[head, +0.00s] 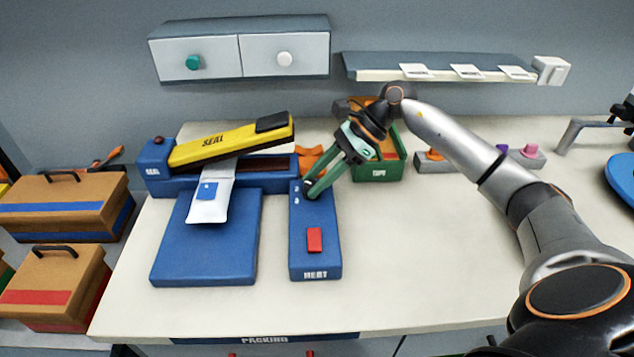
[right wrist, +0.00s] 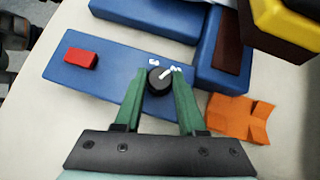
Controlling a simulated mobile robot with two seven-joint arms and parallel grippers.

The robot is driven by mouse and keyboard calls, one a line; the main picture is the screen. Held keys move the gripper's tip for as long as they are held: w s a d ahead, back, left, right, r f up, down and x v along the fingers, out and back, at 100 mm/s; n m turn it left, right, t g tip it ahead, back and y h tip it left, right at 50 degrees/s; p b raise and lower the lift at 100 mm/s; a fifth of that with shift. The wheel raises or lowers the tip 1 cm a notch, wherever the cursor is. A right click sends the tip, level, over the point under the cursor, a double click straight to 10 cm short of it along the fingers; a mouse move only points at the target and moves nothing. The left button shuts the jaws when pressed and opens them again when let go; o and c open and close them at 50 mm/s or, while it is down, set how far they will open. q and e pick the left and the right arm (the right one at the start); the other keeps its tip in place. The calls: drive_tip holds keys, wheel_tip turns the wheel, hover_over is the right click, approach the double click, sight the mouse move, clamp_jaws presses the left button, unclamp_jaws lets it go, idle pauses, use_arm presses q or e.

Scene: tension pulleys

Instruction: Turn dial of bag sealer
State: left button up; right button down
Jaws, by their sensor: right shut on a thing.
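The bag sealer has a blue base and a yellow arm (head: 228,141) marked SEAL, which is tilted up. Its blue control box (head: 315,262), marked HEAT, stands at its front right with a red block-like switch (head: 314,240). The black dial (right wrist: 159,80) with a white pointer is on the box's far end; in the head view it is mostly hidden by the fingers. My right gripper (head: 308,190) is shut on the dial from above, with green fingers on either side of it. It also shows in the right wrist view (right wrist: 157,82). My left gripper is not in view.
A white bag (head: 210,205) lies from under the yellow arm onto a blue platform (head: 205,255). Orange pieces (right wrist: 238,117) lie beside the box, and a green bin (head: 376,170) stands behind. The right of the white table (head: 430,260) is clear.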

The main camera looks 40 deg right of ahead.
drive_tip(key=shift+f, duration=0.1)
idle(0.4)
drive_tip(key=shift+c, duration=2.4)
unclamp_jaws()
drive_tip(key=shift+d, duration=0.1)
drive_tip(key=v, duration=1.2)
drive_tip(key=shift+d+r, duration=0.15)
drive_tip(key=shift+r, duration=0.1)
